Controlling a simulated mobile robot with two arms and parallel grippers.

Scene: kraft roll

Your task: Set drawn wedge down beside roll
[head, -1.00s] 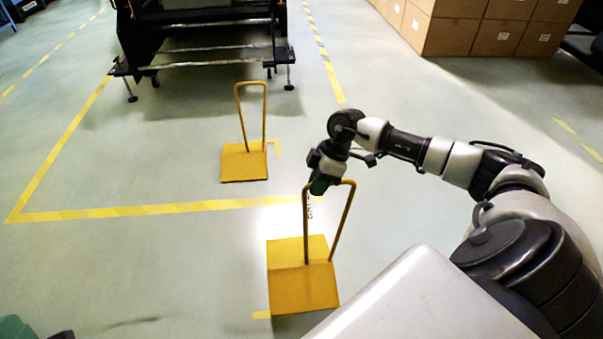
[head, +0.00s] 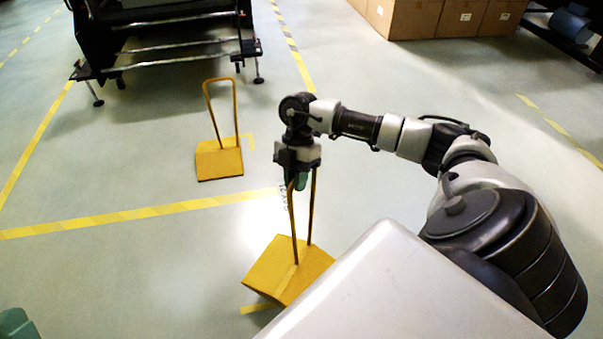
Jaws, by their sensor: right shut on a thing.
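The wedge is turned askew to the floor lines. I cannot tell whether its base touches the floor. A second yellow wedge (head: 219,160) with an upright handle stands on the floor farther back, left of my right gripper. A green piece at the lower left edge appears to be the tip of my left gripper (head: 16,326), mostly out of frame. No kraft roll is clearly visible.
A black machine frame with metal bars (head: 165,40) stands at the back left on feet. Cardboard boxes (head: 415,18) are stacked at the back right. Yellow tape (head: 120,215) marks the floor. The floor between the wedges and at left is clear.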

